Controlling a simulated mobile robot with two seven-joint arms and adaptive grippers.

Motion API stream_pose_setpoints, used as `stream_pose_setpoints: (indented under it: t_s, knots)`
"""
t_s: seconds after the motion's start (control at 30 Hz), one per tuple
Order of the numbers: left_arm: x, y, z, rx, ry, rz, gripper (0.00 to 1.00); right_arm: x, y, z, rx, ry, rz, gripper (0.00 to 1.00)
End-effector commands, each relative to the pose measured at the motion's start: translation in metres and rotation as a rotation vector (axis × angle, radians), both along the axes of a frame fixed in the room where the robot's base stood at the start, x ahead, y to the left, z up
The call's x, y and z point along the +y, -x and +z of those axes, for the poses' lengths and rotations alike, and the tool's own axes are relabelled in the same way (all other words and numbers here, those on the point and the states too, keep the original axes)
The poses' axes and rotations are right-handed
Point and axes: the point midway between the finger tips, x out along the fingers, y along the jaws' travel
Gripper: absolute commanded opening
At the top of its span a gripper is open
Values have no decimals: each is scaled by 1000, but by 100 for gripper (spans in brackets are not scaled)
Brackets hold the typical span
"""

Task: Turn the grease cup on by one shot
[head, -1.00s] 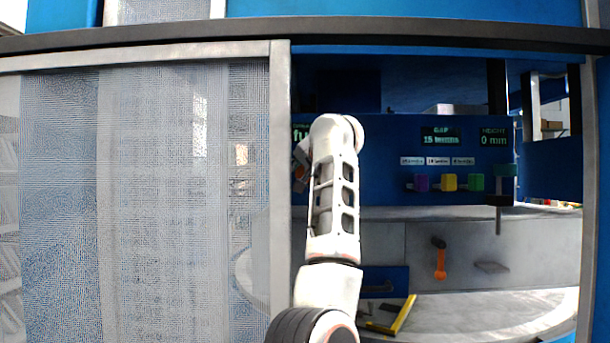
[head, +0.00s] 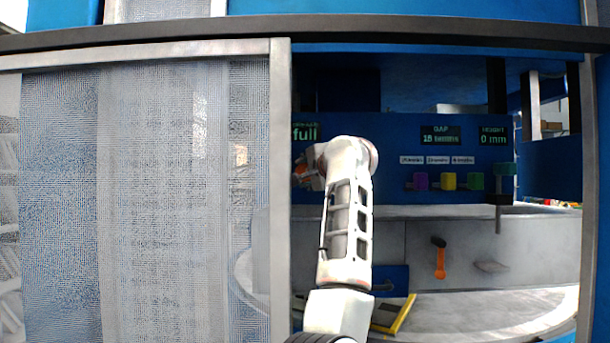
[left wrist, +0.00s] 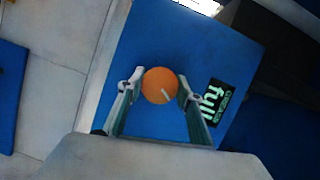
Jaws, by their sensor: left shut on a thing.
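The grease cup is an orange round cap (left wrist: 160,86) with a short white mark on it, on a blue panel in the left wrist view. In the head view a bit of its orange shows (head: 300,170) behind my arm. My left gripper (left wrist: 160,88) has its two fingers on opposite sides of the cap and is shut on it. In the head view my left gripper (head: 308,168) is mostly hidden by my own arm. A dark display beside the cup reads "full" in green (head: 305,132); it also shows in the left wrist view (left wrist: 216,102). My right gripper is not in view.
A mesh screen (head: 150,190) with a grey post (head: 280,190) stands left of the opening. Right of my arm are purple, yellow and green knobs (head: 448,181), a gap display (head: 441,135), a height display (head: 493,136) and an orange-handled lever (head: 440,258). A yellow-edged object (head: 405,314) lies below.

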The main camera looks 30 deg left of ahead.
Motion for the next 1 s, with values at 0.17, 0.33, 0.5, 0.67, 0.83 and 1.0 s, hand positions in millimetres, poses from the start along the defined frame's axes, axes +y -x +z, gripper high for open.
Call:
stream_pose_setpoints:
  t_s: [0.17,0.33,0.5,0.67,0.83,1.0]
  knots:
    - [0,0,-1,10,-13,-1,14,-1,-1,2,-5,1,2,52]
    - [0,0,-1,10,-14,-1,14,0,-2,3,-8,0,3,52]
    - [0,0,-1,10,-13,-1,43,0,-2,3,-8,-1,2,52]
    - [0,0,-1,10,-14,-1,52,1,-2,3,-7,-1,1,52]
    - [0,0,0,10,-14,-1,52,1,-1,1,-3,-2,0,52]
    - [0,0,8,8,-14,0,52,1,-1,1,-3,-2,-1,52]
